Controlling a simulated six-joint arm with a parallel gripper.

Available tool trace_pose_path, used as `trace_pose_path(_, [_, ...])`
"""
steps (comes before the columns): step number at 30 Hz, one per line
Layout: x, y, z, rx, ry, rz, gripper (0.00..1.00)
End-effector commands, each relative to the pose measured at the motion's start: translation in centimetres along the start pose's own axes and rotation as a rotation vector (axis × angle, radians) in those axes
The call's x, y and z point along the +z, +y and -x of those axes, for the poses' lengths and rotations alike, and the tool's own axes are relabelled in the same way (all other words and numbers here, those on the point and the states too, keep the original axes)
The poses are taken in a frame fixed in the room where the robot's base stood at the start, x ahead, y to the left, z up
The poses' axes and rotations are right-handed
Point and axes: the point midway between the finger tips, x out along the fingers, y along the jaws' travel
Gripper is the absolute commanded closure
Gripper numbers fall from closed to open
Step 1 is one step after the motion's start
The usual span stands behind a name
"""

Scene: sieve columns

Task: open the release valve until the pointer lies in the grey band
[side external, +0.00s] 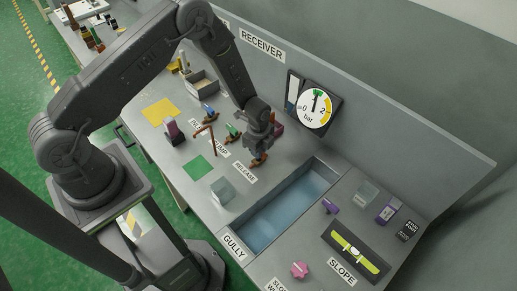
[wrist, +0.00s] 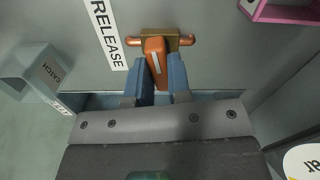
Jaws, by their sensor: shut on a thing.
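The release valve has an orange lever (wrist: 154,50) on a copper-coloured pipe (wrist: 187,40), beside the RELEASE label (wrist: 105,30). My gripper (wrist: 161,75) is shut on the lever, with a blue finger on each side. In the side view my gripper (side external: 259,151) reaches down to the orange lever (side external: 260,161) by the RELEASE label (side external: 244,172). The round pressure gauge (side external: 318,108) on the back panel is marked 0, 2 and bar. Its dark pointer stands nearly upright, close to a green mark at the top. A yellow band runs down the right. I cannot make out a grey band.
A water-filled gully (side external: 285,205) lies right of the valve. A clear catch box (side external: 222,191) stands in front, near a green square (side external: 199,167). The back panel (side external: 400,140) rises close behind my gripper.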

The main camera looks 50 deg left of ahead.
Motion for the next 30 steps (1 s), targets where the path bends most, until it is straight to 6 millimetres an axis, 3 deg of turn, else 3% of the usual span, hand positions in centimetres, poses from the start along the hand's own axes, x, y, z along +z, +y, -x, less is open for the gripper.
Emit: trace_pose_path(30, [-0.13,-0.07,0.07,-0.001,0.002,0.952,1.0])
